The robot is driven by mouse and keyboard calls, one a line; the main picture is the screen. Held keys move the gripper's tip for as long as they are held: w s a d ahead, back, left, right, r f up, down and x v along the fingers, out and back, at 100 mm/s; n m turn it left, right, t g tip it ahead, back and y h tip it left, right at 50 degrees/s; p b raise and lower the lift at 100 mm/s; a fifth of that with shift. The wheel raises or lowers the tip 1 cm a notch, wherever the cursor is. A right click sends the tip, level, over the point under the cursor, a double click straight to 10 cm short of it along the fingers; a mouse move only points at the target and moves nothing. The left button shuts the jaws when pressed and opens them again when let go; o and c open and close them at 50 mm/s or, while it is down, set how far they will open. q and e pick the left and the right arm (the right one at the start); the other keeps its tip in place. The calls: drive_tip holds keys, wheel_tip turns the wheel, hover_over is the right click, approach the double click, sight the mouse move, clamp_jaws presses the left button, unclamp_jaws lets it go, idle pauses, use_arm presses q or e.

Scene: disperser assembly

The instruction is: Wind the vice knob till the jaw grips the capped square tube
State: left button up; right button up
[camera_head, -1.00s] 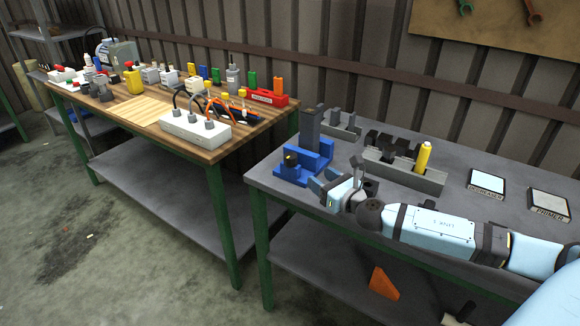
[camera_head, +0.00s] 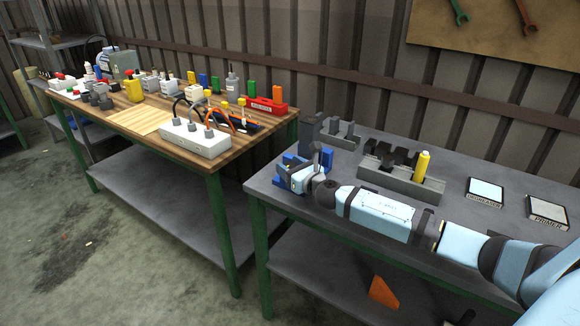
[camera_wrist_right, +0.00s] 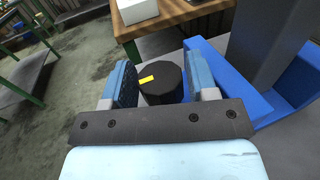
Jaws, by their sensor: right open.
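The blue vice (camera_head: 291,160) stands at the left end of the grey bench, partly hidden by my right arm. The dark grey square tube (camera_head: 309,132) stands upright in it and also shows in the wrist view (camera_wrist_right: 272,38); its cap is too small to make out. The black round vice knob (camera_wrist_right: 165,90), with a yellow mark, is in the wrist view and hidden in the head view. My right gripper (camera_wrist_right: 161,72) is open, with one finger on each side of the knob; contact cannot be told. My left gripper is out of view.
A grey holder (camera_head: 400,182) with a yellow bottle (camera_head: 422,164) stands right of the vice, above my right arm. Two labelled pads (camera_head: 485,190) lie further right. The wooden table (camera_head: 213,153) on the left carries a white socket block (camera_head: 196,139).

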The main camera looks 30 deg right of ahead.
drive_tip(key=c, duration=0.6)
drive_tip(key=shift+c, duration=0.2)
